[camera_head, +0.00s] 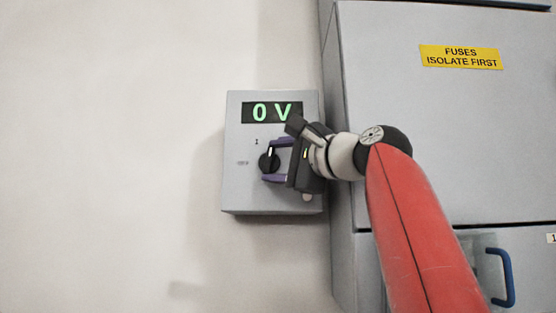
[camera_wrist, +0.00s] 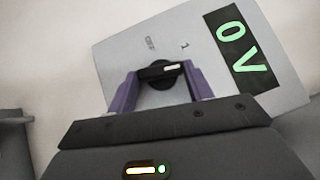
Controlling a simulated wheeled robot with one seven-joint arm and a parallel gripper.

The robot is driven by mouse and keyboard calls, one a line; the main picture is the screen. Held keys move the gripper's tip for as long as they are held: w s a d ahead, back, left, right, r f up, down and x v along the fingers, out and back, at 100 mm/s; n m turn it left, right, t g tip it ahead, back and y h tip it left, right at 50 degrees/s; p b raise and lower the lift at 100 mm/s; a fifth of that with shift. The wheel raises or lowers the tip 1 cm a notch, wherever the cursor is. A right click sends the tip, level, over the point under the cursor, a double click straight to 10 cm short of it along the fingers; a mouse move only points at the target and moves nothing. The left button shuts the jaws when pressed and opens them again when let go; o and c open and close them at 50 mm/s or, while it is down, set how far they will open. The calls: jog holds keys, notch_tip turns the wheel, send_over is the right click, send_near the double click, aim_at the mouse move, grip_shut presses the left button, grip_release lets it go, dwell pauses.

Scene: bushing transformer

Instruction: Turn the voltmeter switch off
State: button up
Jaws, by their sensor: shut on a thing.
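The voltmeter (camera_head: 238,194) is a grey box on the wall, and its display (camera_head: 272,111) reads "0 V" in green. Its switch (camera_head: 268,161) is a round black knob with a white mark, below the display. In the head view the white mark points up, toward the "I" label. In the wrist view the knob (camera_wrist: 160,72) sits between the two purple fingers. My gripper (camera_head: 270,162) is at the voltmeter's front, shut on the knob. The wrist view also shows the gripper (camera_wrist: 160,82) and the display (camera_wrist: 239,52). The fingers hide parts of the knob's sides.
A large grey cabinet (camera_head: 390,120) stands just right of the voltmeter, with a yellow "FUSES ISOLATE FIRST" label (camera_head: 461,57). A blue handle (camera_head: 508,278) is at its lower right. The wall (camera_head: 110,150) to the left is bare.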

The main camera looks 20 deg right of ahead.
jog(key=o, duration=1)
